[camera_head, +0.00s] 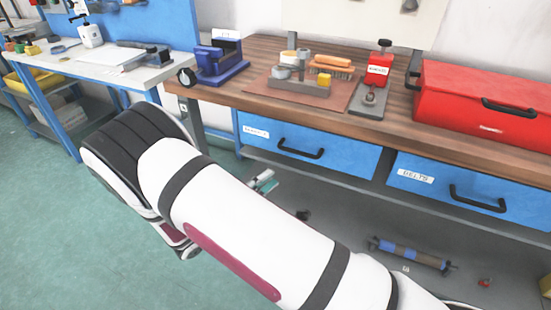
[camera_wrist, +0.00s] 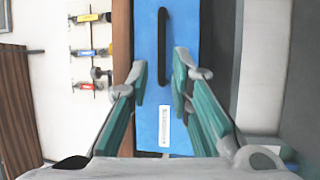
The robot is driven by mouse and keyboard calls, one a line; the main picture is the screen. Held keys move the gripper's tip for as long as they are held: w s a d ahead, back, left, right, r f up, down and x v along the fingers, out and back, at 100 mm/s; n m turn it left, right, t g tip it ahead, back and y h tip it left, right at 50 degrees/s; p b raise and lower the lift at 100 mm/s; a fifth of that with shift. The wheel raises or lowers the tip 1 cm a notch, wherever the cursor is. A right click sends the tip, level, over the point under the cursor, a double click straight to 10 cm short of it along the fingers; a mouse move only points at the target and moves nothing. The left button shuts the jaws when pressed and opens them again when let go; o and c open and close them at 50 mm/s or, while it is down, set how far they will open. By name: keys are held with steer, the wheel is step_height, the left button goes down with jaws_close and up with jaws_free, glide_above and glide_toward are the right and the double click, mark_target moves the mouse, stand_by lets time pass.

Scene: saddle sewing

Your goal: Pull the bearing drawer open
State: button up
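The bearing drawer (camera_head: 335,153) is the left blue drawer under the wooden workbench, with a white label and a black bar handle (camera_head: 300,153). Its front looks flush with the bench. In the wrist view the blue drawer front (camera_wrist: 180,100) fills the middle, turned sideways, with its handle (camera_wrist: 162,47) at the top and its label (camera_wrist: 165,127) lower down. My gripper (camera_wrist: 161,72) is open and empty, its green-padded fingers apart across the drawer front. The handle shows beyond the fingertips, not between the pads. In the head view my arm hides most of the gripper (camera_head: 263,182).
A second blue drawer labelled BELTS (camera_head: 440,185) is to the right. A red toolbox (camera_head: 485,105), a blue vise (camera_head: 215,62) and a fixture board (camera_head: 290,85) sit on the bench. A roller (camera_head: 410,252) lies on the lower shelf. Floor on the left is clear.

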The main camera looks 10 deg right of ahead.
mark_target(297, 152)
steer(key=shift+t, duration=0.3)
steer(key=x, duration=1.3)
steer(key=shift+w+a+f+b, duration=0.15)
steer(key=shift+w+f+b, duration=0.15)
steer(key=shift+f+b, duration=0.1)
jaws_close()
